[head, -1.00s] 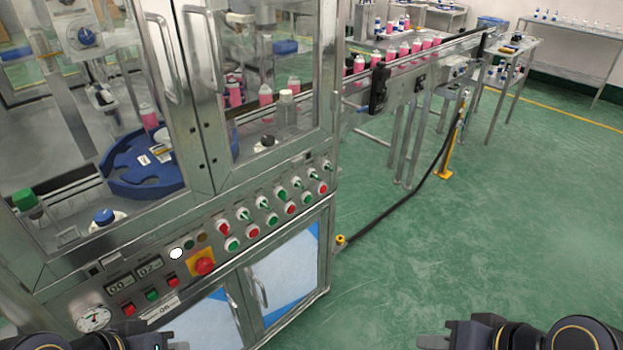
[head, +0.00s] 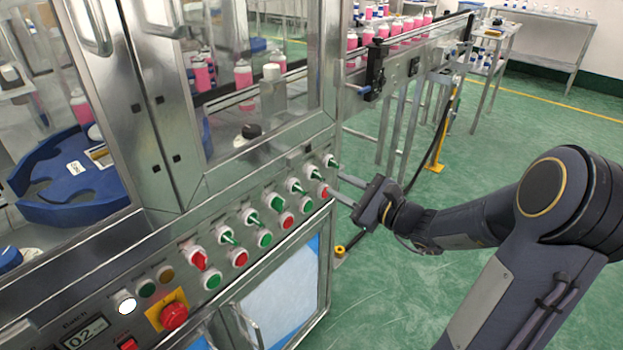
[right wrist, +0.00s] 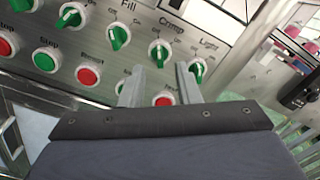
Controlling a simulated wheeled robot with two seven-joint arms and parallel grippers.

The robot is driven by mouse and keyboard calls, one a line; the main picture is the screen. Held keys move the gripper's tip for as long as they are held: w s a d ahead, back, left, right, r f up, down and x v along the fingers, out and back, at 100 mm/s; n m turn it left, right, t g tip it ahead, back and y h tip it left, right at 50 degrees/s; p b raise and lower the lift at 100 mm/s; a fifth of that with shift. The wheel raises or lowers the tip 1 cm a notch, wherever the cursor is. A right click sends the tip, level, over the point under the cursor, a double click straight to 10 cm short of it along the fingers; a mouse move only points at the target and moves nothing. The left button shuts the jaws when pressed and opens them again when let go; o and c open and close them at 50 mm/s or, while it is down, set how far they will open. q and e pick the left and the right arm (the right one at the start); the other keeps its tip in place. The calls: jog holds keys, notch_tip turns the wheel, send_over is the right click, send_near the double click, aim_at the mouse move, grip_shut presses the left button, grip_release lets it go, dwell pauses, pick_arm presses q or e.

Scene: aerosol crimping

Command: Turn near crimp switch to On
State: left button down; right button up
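In the right wrist view, the crimp switch (right wrist: 159,52) is a green knob on a white round base under the label "Crimp"; it also shows in the head view (head: 312,173), in the upper row near the panel's right end. Its handle looks near upright in the wrist view. My right gripper (right wrist: 159,67) is open and empty, its two fingers pointing at the panel on either side of the crimp switch's line. In the head view the right gripper (head: 335,185) is at the panel's right end. Contact cannot be told. My left gripper is out of view.
The light switch (right wrist: 198,70) is close right of the fingers, the fill switch (right wrist: 118,36) to the left. A red button (right wrist: 164,99) sits below, partly hidden. A red emergency stop (head: 173,316) is farther left. A conveyor (head: 400,55) with pink bottles runs behind.

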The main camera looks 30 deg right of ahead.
aim_at(321, 177)
jog(key=x, duration=0.5)
jog(key=shift+w+a, duration=0.15)
jog(key=shift+w, duration=0.1)
grip_shut()
